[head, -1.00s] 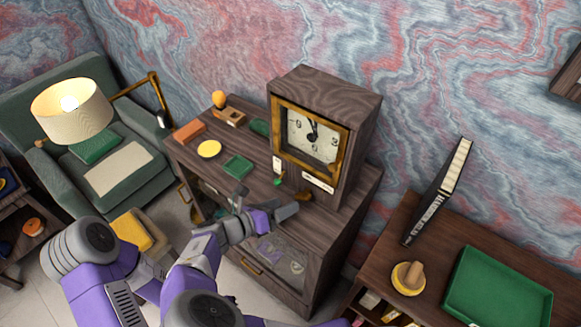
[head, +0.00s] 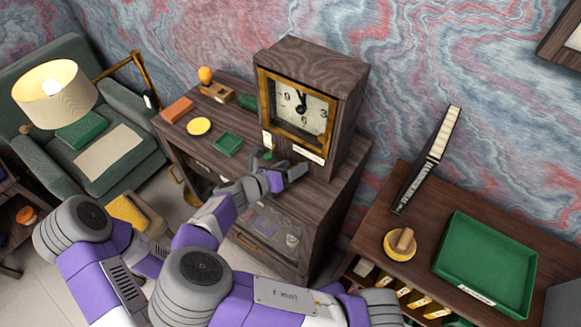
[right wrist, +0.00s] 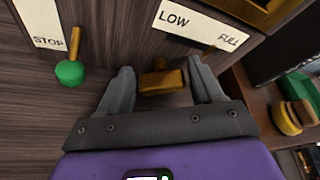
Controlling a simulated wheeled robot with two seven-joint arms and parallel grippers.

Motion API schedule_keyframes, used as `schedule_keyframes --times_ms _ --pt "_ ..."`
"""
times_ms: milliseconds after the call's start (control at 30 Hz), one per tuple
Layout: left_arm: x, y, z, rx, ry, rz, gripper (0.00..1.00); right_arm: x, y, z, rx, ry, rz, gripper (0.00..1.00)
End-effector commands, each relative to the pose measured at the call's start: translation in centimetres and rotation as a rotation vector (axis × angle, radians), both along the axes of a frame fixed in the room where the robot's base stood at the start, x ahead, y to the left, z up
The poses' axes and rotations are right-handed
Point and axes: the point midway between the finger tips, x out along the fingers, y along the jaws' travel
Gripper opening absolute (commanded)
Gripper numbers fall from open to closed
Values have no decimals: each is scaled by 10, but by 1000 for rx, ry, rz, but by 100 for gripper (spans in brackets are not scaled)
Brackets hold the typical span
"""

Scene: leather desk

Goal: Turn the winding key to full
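The wooden clock (head: 335,75) with a brass-framed dial stands on a dark wood cabinet. In the right wrist view its brass winding key (right wrist: 162,80) projects from the lower front, below the LOW–FULL label (right wrist: 205,22). A small pointer (right wrist: 211,48) shows at the label's lower edge, near FULL. My right gripper (right wrist: 161,68) is open, with one finger on each side of the key and visible gaps between. In the head view my right gripper (head: 280,178) is at the clock's base and hides the key. My left gripper is not in view.
A green-knobbed lever (right wrist: 70,72) sits under the STOP label (right wrist: 45,25), left of the key. The cabinet top (head: 185,140) holds a green tray (head: 227,144), a yellow disc (head: 199,126) and small blocks. A side shelf with a large green tray (head: 485,265) is at right.

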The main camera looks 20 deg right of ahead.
Motion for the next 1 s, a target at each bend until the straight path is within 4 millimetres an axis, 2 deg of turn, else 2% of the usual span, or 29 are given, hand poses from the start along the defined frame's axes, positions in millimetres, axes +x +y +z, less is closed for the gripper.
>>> schedule_keyframes --times_ms 33,200,233,567,767,1000 --pt "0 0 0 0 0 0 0 0 0 0 0 0 0 58" --pt "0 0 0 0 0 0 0 0 0 0 1 0 1 32" --pt "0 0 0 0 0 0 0 0 0 0 1 0 1 30" --pt "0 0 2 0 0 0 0 -1 0 1 41 -48 1 30" --pt "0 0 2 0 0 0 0 -3 -1 1 120 -148 0 30" --pt "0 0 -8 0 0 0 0 -4 -2 -1 232 -292 0 30"
